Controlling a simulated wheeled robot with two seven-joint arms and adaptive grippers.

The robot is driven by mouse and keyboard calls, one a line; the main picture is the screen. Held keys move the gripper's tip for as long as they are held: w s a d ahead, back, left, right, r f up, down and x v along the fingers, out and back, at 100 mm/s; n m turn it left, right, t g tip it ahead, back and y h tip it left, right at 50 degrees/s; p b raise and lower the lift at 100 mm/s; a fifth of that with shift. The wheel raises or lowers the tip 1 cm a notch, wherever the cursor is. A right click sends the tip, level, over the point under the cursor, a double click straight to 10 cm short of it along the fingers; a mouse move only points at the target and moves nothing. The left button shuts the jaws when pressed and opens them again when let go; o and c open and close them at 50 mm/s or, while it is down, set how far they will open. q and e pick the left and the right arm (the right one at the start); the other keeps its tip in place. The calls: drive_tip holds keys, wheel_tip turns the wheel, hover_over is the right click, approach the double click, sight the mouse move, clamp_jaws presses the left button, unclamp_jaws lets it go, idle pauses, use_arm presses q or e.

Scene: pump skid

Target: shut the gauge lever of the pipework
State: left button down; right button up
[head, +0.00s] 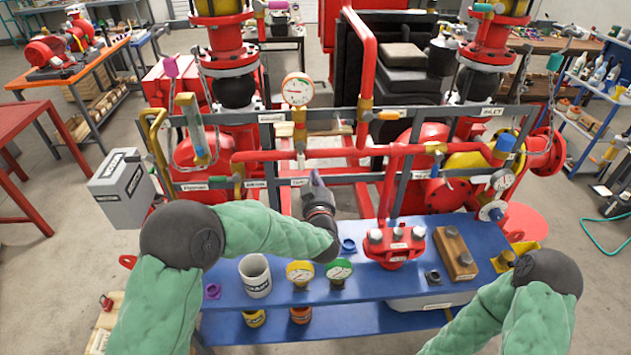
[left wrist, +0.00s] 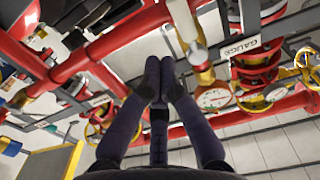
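The gauge (head: 297,90) has a white dial and stands above a yellow valve body (head: 299,118) on the red pipework. My left gripper (head: 319,190) is below the gauge in the head view. In the left wrist view its dark fingers (left wrist: 160,65) are together, with nothing seen between them. They look apart from the lever, though contact is hard to judge. My right gripper is out of view.
Red pipes (head: 350,152) and grey rails crowd the space around the left gripper. A blue bench (head: 390,283) below holds a white mug (head: 256,276), two loose gauges (head: 300,273), a red flange part (head: 388,245) and a wooden block (head: 455,253).

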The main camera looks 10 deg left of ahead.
sight(303, 165)
use_arm(q)
drive_tip(key=shift+x, duration=3.7)
drive_tip(key=shift+s+a+f, duration=0.25)
drive_tip(key=shift+a+f, duration=0.25)
drive_tip(key=shift+a, duration=0.3)
drive_tip(key=shift+s+a+f, duration=0.15)
drive_tip(key=shift+a, duration=0.55)
drive_tip(key=a, duration=0.1)
drive_tip(key=s+a, duration=0.1)
drive_tip(key=shift+a+r, duration=0.25)
drive_tip(key=shift+a, duration=0.15)
drive_tip(key=shift+s+a+r, duration=0.1)
drive_tip(key=shift+a+r, duration=0.3)
drive_tip(key=shift+a, duration=0.2)
drive_tip(key=shift+s+a+r, duration=0.15)
drive_tip(key=shift+a+r, duration=0.3)
drive_tip(key=shift+r, duration=0.15)
drive_tip(key=shift+s+a+r, duration=0.1)
drive_tip(key=shift+a+r, duration=0.35)
drive_tip(key=shift+r, duration=0.15)
drive_tip(key=f+b+v, duration=0.1)
drive_tip(key=v, duration=0.8)
drive_tip(key=shift+b, duration=0.35)
